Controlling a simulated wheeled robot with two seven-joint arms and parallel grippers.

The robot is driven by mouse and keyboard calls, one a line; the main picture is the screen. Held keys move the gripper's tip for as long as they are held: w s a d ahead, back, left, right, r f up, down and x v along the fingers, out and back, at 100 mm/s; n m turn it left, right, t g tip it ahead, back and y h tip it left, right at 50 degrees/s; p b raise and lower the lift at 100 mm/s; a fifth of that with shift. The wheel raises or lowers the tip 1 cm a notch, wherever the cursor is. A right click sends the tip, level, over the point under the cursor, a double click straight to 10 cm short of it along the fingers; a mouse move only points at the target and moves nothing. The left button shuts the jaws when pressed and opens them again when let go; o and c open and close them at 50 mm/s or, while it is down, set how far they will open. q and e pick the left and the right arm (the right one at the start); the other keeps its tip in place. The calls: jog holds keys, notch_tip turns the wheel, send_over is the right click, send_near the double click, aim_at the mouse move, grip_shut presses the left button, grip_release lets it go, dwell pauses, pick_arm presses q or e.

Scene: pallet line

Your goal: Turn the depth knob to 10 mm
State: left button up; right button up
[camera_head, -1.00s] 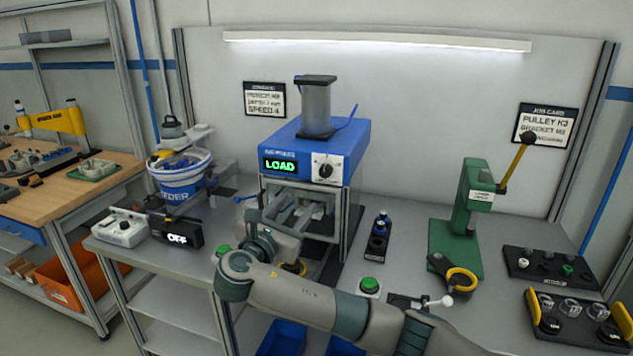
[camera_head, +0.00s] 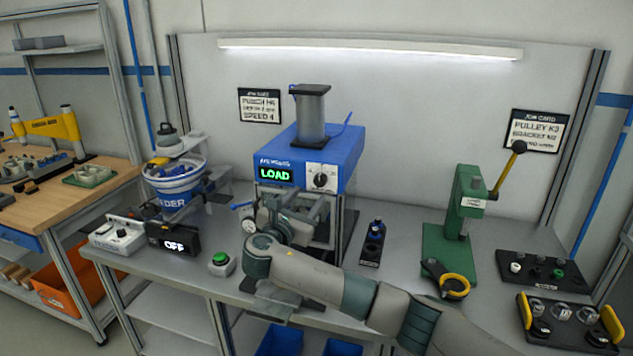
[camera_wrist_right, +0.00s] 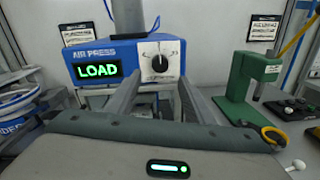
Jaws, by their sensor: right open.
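The black depth knob (camera_head: 321,180) sits on a white dial panel on the front of the blue air press (camera_head: 348,170). In the right wrist view the knob (camera_wrist_right: 160,63) appears ahead, between and just above the fingertips. Its white pointer mark points upward; the scale is too small to read. My right gripper (camera_head: 302,200) is in front of the press, below the knob. In the right wrist view its two fingers (camera_wrist_right: 158,82) are apart with nothing between them, and they do not touch the knob. My left gripper is not in view.
The press display (camera_head: 275,176) reads LOAD. A green button (camera_head: 220,260) and a box reading OFF (camera_head: 175,240) stand left of my arm. A green lever press (camera_head: 455,215) stands right, and a black holder with bottles (camera_head: 374,245) is nearer. The feeder bowl (camera_head: 175,190) is left.

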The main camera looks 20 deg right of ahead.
aim_at(319, 183)
jog(key=p+x, duration=0.2)
jog(key=x, duration=0.5)
jog(key=shift+w+d, duration=0.3)
jog(key=c, duration=1)
